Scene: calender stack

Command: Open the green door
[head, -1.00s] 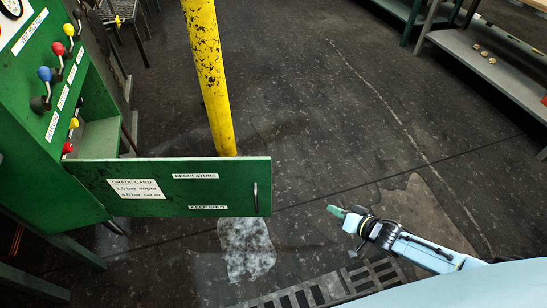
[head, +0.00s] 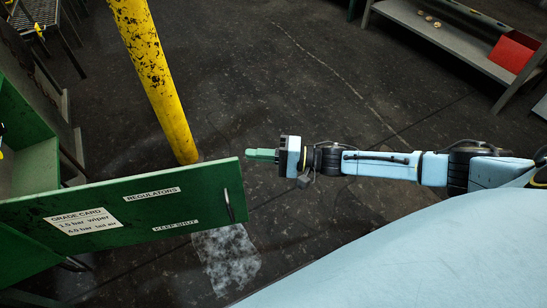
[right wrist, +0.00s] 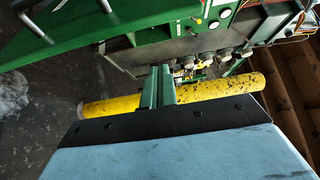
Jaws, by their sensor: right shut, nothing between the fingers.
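The green door (head: 120,208) stands swung out from the green cabinet at the left of the head view. It carries white labels, and a dark upright handle (head: 229,206) near its free end. My right gripper (head: 250,154) is shut and empty, its green fingertips close to the door's upper free corner. I cannot tell whether they touch it. In the right wrist view the two fingers (right wrist: 159,88) lie close together, and the door (right wrist: 75,38) fills the upper left, apart from them. My left gripper is not in view.
A yellow post (head: 155,80) stands behind the door. The open green cabinet (head: 30,165) is at the left. A grey shelf (head: 445,40) with a red bin (head: 513,52) is at the upper right. The floor between post and shelf is clear.

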